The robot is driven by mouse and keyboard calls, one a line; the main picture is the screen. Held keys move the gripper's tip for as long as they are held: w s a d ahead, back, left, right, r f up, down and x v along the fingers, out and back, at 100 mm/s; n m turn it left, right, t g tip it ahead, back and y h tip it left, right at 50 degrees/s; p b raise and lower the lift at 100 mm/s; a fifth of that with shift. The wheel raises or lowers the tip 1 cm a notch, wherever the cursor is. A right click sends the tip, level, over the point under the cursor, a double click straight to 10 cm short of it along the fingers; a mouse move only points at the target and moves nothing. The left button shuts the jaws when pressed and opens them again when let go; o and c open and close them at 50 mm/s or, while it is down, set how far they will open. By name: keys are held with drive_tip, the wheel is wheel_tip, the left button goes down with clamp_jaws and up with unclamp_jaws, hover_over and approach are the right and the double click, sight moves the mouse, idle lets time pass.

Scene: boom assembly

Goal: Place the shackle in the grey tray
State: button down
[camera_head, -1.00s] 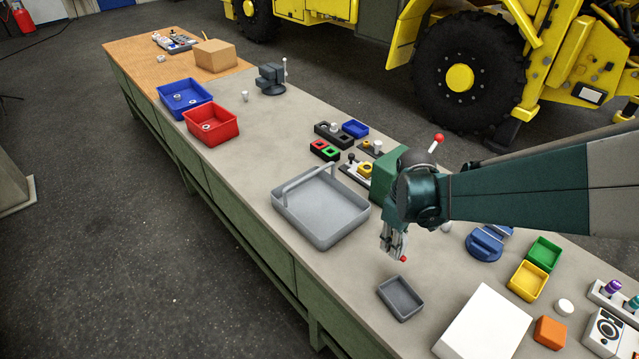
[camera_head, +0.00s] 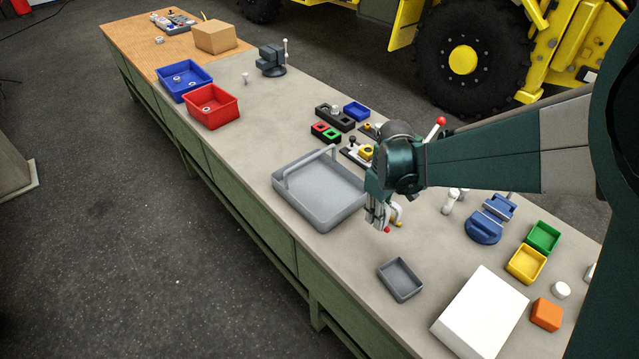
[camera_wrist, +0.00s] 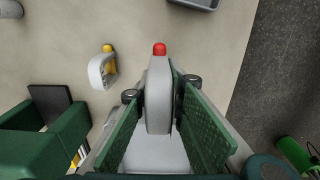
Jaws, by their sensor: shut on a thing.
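My gripper (camera_head: 378,222) is shut on a grey shackle with a red tip (camera_wrist: 158,95), and holds it above the bench. In the head view only its red tip shows clearly, below my fingers. A second shackle, light grey with a yellow pin (camera_wrist: 96,72), lies on the bench; in the head view it is partly hidden behind my gripper. A small grey tray (camera_head: 401,280) stands empty on the bench, nearer the front edge than my gripper. A tray edge shows at the top of the wrist view (camera_wrist: 195,3).
A larger grey tray with a handle (camera_head: 318,200) stands left of my gripper. A white box (camera_head: 482,312) lies right of the small tray. Yellow (camera_head: 527,264) and green (camera_head: 543,237) bins, an orange block (camera_head: 547,314) and a blue fixture (camera_head: 485,226) are further right.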

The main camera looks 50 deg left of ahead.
drive_tip(key=p, duration=0.3)
hover_over(319, 192)
drive_tip(key=shift+f, duration=0.65)
drive_tip(key=shift+d+f, duration=0.1)
drive_tip(key=shift+f, duration=0.4)
drive_tip(key=shift+f, duration=0.15)
drive_tip(key=shift+f+b, duration=0.65)
drive_tip(key=shift+f, duration=1.55)
drive_tip(key=shift+f, duration=0.2)
drive_tip(key=c, duration=2.4)
unclamp_jaws()
drive_tip(key=shift+r, duration=0.2)
